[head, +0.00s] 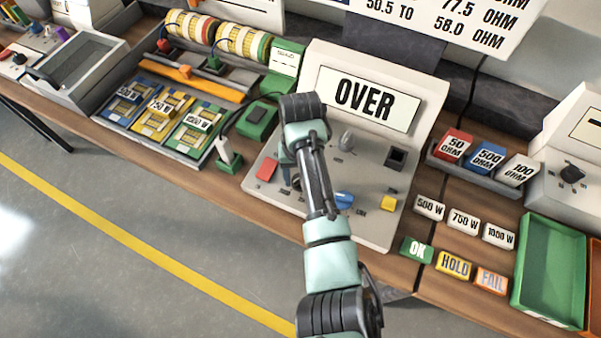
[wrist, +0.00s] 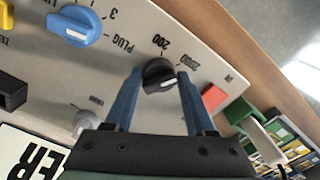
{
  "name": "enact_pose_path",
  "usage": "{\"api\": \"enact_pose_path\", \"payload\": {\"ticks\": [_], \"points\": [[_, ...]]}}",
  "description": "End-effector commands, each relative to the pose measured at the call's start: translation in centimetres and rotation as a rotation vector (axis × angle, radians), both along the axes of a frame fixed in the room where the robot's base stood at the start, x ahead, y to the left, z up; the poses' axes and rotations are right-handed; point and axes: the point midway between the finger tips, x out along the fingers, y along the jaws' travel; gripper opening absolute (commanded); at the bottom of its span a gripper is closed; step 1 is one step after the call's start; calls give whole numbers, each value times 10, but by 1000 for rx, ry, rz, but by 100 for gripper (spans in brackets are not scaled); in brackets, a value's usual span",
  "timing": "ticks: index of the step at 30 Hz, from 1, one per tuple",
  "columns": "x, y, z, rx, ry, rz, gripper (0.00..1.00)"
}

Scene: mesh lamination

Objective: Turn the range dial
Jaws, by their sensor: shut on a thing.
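The range dial (wrist: 160,76) is a black round knob with a white pointer line, on the light grey meter panel (head: 262,205). In the wrist view the labels 200 and 2000 stand beside it. My gripper (wrist: 160,82) is shut on the dial, one blue finger on each side. In the head view my arm hides most of the dial and the fingertips. The meter's display (head: 365,100) reads OVER.
On the panel are a blue knob (wrist: 73,26), a red button (head: 266,169), a yellow button (head: 388,204), a grey knob (head: 346,140) and a black socket (head: 395,157). Label blocks and a green tray (head: 521,290) lie to the right.

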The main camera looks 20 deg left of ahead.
Motion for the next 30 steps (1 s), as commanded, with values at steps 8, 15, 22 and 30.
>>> {"api": "enact_pose_path", "payload": {"ticks": [8,15,22,30], "points": [[0,0,0,1,0,-4,0],[0,0,0,2,-1,-4,81],[0,0,0,2,-1,-3,81],[2,1,27,4,-6,-3,81]]}}
